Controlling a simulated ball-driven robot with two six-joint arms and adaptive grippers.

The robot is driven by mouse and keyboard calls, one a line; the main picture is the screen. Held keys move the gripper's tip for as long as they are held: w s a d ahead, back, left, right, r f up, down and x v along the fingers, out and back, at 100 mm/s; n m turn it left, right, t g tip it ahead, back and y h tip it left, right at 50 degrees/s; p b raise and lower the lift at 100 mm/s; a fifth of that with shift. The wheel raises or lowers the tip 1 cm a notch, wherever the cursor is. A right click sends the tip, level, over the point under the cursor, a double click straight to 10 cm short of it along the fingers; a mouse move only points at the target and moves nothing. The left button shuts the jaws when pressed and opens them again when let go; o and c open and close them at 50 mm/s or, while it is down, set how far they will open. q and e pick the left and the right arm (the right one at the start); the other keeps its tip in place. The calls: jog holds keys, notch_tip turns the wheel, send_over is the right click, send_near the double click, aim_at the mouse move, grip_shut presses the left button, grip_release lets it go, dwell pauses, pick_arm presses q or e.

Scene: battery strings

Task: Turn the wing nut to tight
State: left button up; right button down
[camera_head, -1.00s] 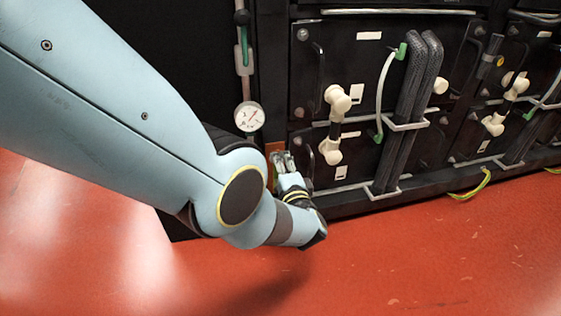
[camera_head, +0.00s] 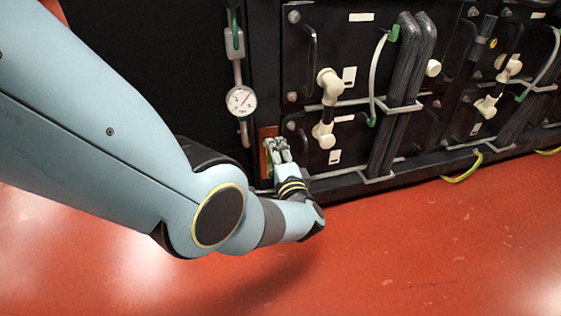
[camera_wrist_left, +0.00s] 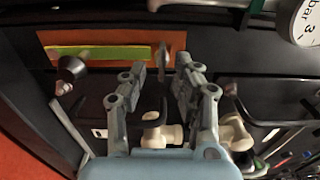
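The wing nut appears in the left wrist view as a thin grey upright piece (camera_wrist_left: 162,55) at the right part of a copper-orange plate (camera_wrist_left: 172,40). My left gripper (camera_wrist_left: 160,68) has its two fingers apart, one on each side of that piece, with a visible gap on both sides. In the head view my left gripper (camera_head: 277,143) is at the copper plate (camera_head: 265,150), low on the dark cabinet, and the wing nut is hidden or too small to make out. My right gripper is in neither view.
A round gauge (camera_head: 241,101) hangs above and left of the plate. Cream pipe fittings (camera_head: 329,84), black handles and thick braided cables (camera_head: 409,75) lie to the right. A green-yellow strip (camera_wrist_left: 100,52) lies along the plate. The red floor (camera_head: 420,245) in front is clear.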

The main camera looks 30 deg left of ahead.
pick_arm(q)
jog(key=v, duration=0.5)
jog(key=shift+s+d, duration=0.25)
jog(key=shift+d, duration=0.05)
